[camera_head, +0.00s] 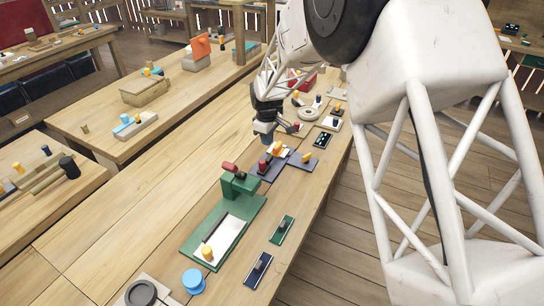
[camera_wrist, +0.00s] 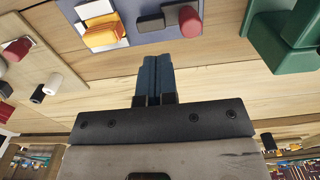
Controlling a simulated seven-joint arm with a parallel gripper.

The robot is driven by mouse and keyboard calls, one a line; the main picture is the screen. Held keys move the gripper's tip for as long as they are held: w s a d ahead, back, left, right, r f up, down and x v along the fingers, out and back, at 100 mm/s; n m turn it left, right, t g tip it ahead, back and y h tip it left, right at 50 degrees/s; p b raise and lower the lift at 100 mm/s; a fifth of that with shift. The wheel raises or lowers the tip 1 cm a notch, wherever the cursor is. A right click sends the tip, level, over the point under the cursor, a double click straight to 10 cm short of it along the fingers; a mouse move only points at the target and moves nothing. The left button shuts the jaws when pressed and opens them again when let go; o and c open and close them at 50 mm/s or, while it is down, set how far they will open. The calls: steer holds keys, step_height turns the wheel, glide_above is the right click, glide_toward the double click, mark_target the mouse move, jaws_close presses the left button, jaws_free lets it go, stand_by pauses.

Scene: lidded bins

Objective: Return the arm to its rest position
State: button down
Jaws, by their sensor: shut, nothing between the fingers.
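My gripper (camera_head: 265,136) hangs above the long wooden workbench (camera_head: 150,215), at the end of my white truss arm. In the wrist view my gripper (camera_wrist: 154,58) shows its two dark blue fingers pressed together, with nothing between them. Bare wood lies behind the fingers in that view. Dark bases with an orange-yellow and white piece (camera_wrist: 101,30) and a red knob (camera_wrist: 190,21) lie beyond the fingertips, apart from them.
A green fixture (camera_head: 240,183) with a white plate stands nearer on the bench. A blue round piece (camera_head: 193,281) and a dark ring (camera_head: 142,292) sit at the near edge. Several small parts crowd the bench beyond my gripper. The bench's left strip is clear.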

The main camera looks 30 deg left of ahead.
steer(key=s+d+r+m, duration=0.3)
steer(key=d+r, duration=0.4)
steer(key=d, duration=0.5)
steer(key=s+d+r+m+t, duration=0.1)
steer(key=s+d+r+m, duration=0.15)
steer(key=d+r, duration=0.7)
steer(key=s+d+r+m, duration=0.3)
steer(key=d+r, duration=0.2)
steer(key=d, duration=0.9)
steer(key=s+d+r+m+t, duration=0.1)
steer(key=s+d+r+m, duration=0.1)
steer(key=s+d, duration=0.45)
steer(key=s+d+r+m, duration=0.2)
steer(key=s+d+m, duration=0.1)
steer(key=s+d, duration=0.3)
steer(key=s+d+f+m, duration=0.1)
steer(key=s+d+m, duration=0.1)
steer(key=s+d, duration=0.3)
steer(key=s+d+f+m, duration=0.1)
steer(key=s+d+m, duration=0.1)
steer(key=s+d, duration=0.4)
steer(key=s, duration=0.4)
steer(key=shift+s+f+m+t, duration=0.15)
steer(key=shift+m+t, duration=0.15)
steer(key=shift+m, duration=0.05)
steer(key=c, duration=1.8)
jaws_free()
steer(key=shift+c, duration=0.2)
